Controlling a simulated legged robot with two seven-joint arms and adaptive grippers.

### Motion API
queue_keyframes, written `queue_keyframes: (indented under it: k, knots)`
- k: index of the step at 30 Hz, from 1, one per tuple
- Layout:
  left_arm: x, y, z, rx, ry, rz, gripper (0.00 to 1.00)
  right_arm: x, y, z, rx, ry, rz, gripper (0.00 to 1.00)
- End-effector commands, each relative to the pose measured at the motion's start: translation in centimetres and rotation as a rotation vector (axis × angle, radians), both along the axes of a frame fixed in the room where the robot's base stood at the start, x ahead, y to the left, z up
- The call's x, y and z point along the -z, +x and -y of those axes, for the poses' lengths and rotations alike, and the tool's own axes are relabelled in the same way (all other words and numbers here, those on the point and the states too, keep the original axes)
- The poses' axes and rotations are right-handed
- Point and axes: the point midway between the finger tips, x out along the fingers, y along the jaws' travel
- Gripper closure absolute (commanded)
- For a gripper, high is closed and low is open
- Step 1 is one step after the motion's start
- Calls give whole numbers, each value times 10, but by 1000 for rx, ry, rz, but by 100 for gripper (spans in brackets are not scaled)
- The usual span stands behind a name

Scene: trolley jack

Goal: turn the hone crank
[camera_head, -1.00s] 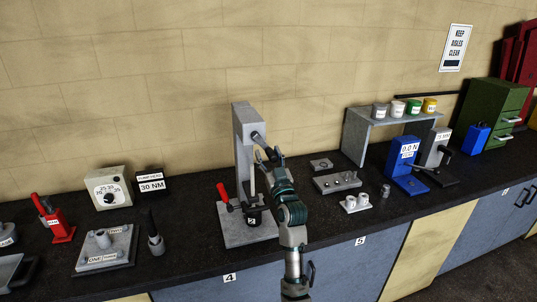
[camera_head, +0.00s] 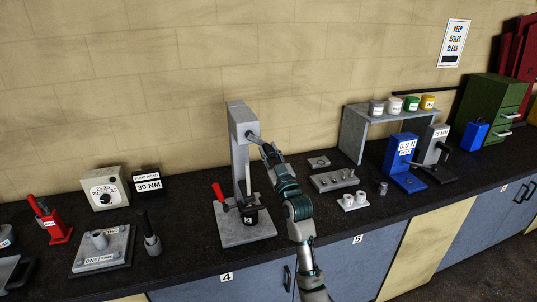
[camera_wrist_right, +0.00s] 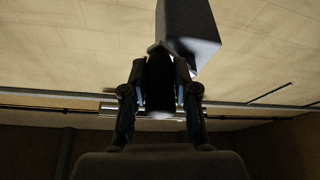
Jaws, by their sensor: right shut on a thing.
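The hone is a grey upright stand (camera_head: 239,160) on a flat base, with a red-handled lever (camera_head: 218,191) low on its left side. The dark hone crank (camera_head: 253,137) sticks out from the right of the stand's head. My right gripper (camera_head: 263,144) reaches up to it from the front right. In the right wrist view, both fingers of this gripper (camera_wrist_right: 160,72) are shut around the dark cylindrical crank handle (camera_wrist_right: 160,92), below a grey block of the stand. The crank's arm is mostly hidden. My left gripper is out of view.
A grey block with pins (camera_head: 334,180) and white cups (camera_head: 352,201) lie to the right. A grey plate fixture (camera_head: 103,250) stands at the left.

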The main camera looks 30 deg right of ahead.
Motion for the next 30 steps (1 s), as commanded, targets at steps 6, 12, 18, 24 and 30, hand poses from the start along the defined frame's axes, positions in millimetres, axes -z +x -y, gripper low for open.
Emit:
queue_keyframes:
  k: [6, 12, 18, 24, 30]
  knots:
    - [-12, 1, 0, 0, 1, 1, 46, -13, -2, 2, -4, -164, -34, 100]
    - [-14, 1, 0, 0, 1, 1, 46, -13, -2, 1, -5, -210, -45, 100]
    - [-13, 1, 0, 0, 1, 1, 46, -13, -2, 0, -6, -210, -45, 100]
    - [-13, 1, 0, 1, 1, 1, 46, -13, -2, 1, -6, -209, -45, 46]
    - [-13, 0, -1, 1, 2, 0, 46, -11, -1, 5, -4, -206, -46, 46]
